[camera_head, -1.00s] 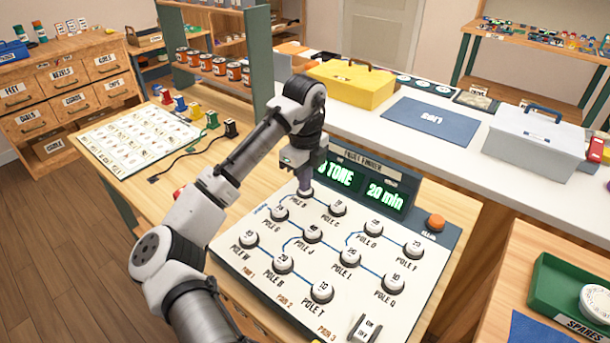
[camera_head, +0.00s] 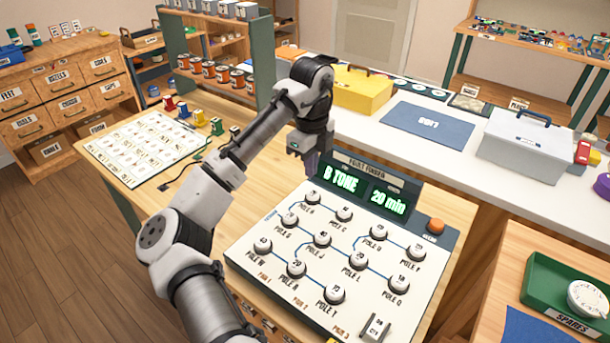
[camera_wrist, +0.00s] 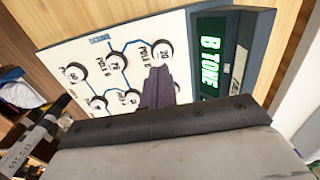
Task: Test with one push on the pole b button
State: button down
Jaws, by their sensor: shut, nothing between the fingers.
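The fault finder panel (camera_head: 262,250) is a white sloping board with several round white buttons joined by blue lines. The button at its far left corner (camera_head: 313,198) appears to be pole b; its label reads so in the wrist view, beside the button (camera_wrist: 165,49). My gripper (camera_head: 311,168) is shut and empty, raised above and behind that button, apart from it. In the wrist view the dark fingers (camera_wrist: 158,88) overlap the board just below the button. The green display (camera_head: 341,180) reads "B TONE" and "20 min".
An orange button (camera_head: 436,226) sits at the panel's right corner, and a switch (camera_head: 375,328) at its front. A yellow toolbox (camera_head: 357,92) and grey toolbox (camera_head: 528,145) stand behind. A card sheet (camera_head: 140,150) and coloured plugs lie left.

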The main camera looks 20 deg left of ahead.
notch_tip(320, 180, up, 7)
jog(key=shift+w+d, duration=0.15)
jog(key=shift+d, duration=0.1)
dwell(0.7)
